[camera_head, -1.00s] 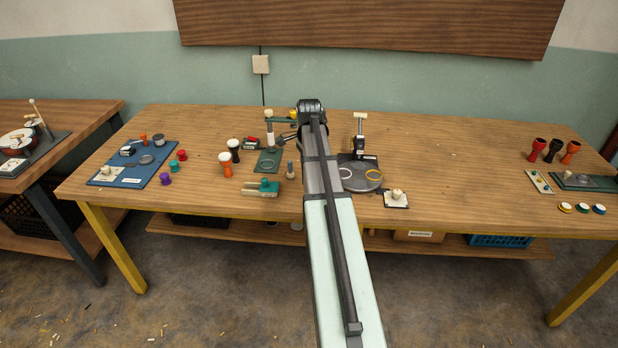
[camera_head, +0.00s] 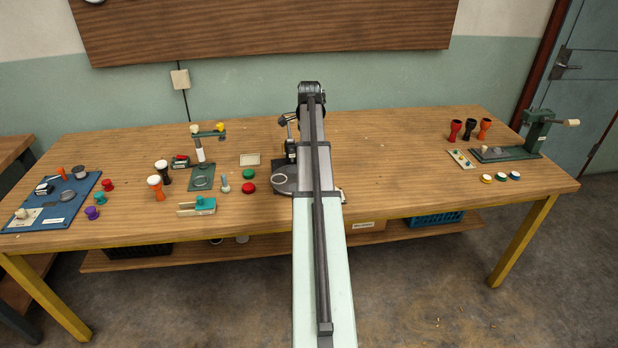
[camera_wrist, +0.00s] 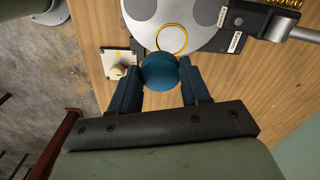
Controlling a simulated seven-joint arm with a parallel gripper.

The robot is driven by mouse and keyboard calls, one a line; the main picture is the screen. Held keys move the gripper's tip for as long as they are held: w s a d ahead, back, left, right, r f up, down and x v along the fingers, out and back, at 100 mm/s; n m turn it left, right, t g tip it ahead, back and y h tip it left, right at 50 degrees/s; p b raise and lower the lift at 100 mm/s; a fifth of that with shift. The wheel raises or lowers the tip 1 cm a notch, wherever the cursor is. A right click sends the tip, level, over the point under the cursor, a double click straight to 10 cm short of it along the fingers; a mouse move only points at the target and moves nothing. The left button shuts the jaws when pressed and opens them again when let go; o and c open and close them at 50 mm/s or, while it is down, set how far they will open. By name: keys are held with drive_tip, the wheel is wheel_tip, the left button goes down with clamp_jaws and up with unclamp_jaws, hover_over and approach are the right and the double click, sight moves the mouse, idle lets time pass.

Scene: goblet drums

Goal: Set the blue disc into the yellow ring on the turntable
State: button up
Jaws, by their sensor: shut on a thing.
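My gripper (camera_wrist: 159,68) is shut on the blue disc (camera_wrist: 160,74), which sits between the two dark blue fingers in the wrist view. The yellow ring (camera_wrist: 185,42) lies on the grey turntable (camera_wrist: 200,38), just past the disc in that view. The disc covers a little of the ring's near side and looks apart from it; its height above the turntable cannot be told. In the head view the turntable (camera_head: 281,184) shows only its left part. My arm hides the rest, with the ring, disc and gripper.
A white plate with a cream knob (camera_wrist: 118,70) stands left of the disc in the wrist view. A dark labelled block (camera_wrist: 245,22) with a grey rod borders the turntable at right. Bare wood lies right of my arm.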

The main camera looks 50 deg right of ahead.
drive_tip(key=shift+w+d+r+n, duration=0.25)
drive_tip(key=shift+w+d+n, duration=0.05)
drive_tip(key=shift+w+d, duration=0.55)
drive_tip(key=shift+s+a+n, duration=0.1)
drive_tip(key=shift+s+n, duration=0.05)
drive_tip(key=shift+n, duration=0.55)
drive_tip(key=shift+f, duration=5)
drive_tip(key=shift+f, duration=0.3)
drive_tip(key=o, duration=1)
wheel_tip(320, 180, up, 13)
drive_tip(key=shift+f, duration=0.2)
drive_tip(key=shift+o, duration=0.2)
